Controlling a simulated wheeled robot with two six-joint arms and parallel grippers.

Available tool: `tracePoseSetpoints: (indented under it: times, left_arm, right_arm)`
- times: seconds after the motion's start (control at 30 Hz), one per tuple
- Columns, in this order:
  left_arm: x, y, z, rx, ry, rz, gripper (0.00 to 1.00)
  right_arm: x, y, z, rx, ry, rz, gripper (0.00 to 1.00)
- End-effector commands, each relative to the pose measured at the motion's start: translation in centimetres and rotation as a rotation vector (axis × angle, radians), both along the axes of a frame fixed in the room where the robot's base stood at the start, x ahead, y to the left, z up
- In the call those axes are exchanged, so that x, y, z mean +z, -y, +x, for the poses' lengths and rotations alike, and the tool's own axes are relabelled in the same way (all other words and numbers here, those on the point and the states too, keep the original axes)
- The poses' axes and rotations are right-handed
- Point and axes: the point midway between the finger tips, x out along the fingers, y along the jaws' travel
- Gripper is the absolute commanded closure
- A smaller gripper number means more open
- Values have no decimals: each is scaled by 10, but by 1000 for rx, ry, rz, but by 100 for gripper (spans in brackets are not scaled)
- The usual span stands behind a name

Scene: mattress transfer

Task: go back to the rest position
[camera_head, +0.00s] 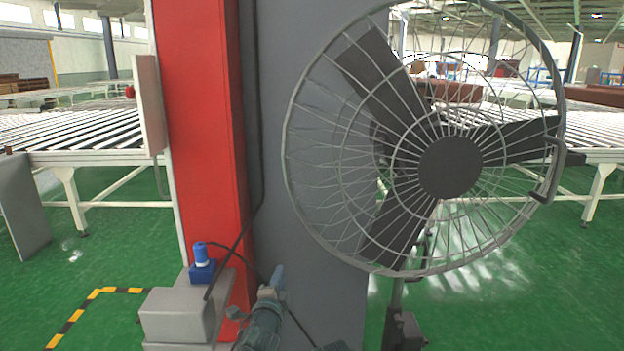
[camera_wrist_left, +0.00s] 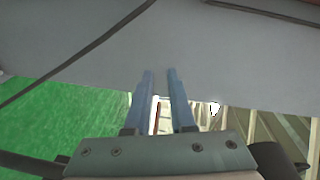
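My left gripper (camera_head: 278,275) shows at the bottom centre of the head view, in front of the grey column. Its blue fingers point up and away from me. In the left wrist view the left gripper (camera_wrist_left: 161,73) has two blue fingers with a narrow gap between them and nothing held in it. Its tips overlap a grey surface in that view; I cannot tell how far off it is. My right gripper is not in view. No mattress can be made out for certain.
A large caged fan (camera_head: 450,167) on a stand fills the right. A red post (camera_head: 200,130) and grey column (camera_head: 310,250) stand close ahead. A grey box (camera_head: 178,314) sits at their foot. Roller conveyors (camera_head: 70,132) lie behind. Green floor (camera_head: 110,270) is open at the left.

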Motion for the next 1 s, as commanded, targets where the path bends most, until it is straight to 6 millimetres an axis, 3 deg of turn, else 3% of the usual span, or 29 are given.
tracePoseSetpoints:
  times: [0.33,0.67,0.77,1.0]
  left_arm:
    - [2,-5,-7,74,-139,-104,78]
    - [0,-10,-37,243,-426,-301,78]
    - [1,-8,-60,334,-571,-389,78]
    - [13,7,-154,641,-995,-576,78]
  right_arm:
    - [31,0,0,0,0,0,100]
    - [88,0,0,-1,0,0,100]
    - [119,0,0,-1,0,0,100]
    - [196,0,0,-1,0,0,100]
